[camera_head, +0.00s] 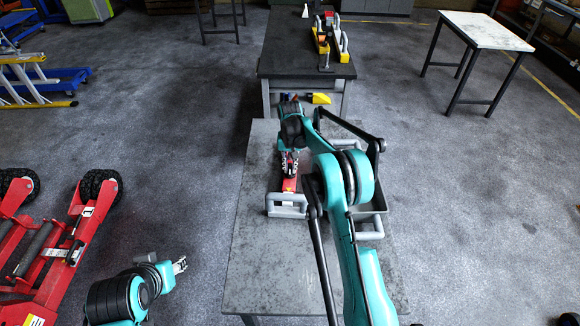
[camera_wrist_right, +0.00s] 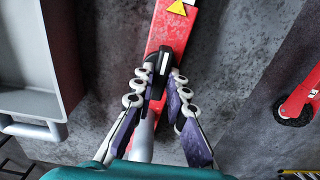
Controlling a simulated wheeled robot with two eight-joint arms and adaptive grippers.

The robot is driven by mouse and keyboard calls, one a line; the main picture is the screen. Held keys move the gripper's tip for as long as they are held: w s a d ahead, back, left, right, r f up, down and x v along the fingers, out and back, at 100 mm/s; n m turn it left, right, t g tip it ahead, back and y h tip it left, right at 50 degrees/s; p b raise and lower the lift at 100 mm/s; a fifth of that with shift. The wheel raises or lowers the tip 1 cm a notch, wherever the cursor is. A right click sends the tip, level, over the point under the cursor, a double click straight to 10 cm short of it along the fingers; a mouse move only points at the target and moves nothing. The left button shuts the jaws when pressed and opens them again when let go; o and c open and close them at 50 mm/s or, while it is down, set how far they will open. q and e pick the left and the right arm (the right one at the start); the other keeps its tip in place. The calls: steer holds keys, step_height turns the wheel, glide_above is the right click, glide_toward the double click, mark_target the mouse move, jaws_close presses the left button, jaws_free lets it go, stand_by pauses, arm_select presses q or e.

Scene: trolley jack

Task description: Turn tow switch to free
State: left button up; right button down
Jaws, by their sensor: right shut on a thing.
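A red bar-shaped tool (camera_head: 289,184) lies lengthwise on the near grey table, with a pale grey handle (camera_head: 286,205) at its near end. In the right wrist view the red body (camera_wrist_right: 205,45) has a yellow warning triangle and a small black switch (camera_wrist_right: 160,62). My right gripper (camera_head: 290,165) is over the tool; in the wrist view its fingers (camera_wrist_right: 155,80) are closed around the black switch. The fingers and arm partly hide the switch. My left gripper (camera_head: 180,265) is at the lower left, beside the table and away from the tool; its finger gap is too small to judge.
A grey tray (camera_wrist_right: 30,100) stands beside the red tool. The near table (camera_head: 262,260) is bare at its front left. A dark table (camera_head: 285,62) with yellow and red tools stands beyond. Red wheeled jacks (camera_head: 75,235) stand on the floor at left.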

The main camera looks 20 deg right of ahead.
mark_target(290, 168)
steer(key=shift+m, duration=0.4)
steer(key=c, duration=1.5)
jaws_free()
steer(key=shift+c, duration=0.2)
step_height(290, 168, up, 12)
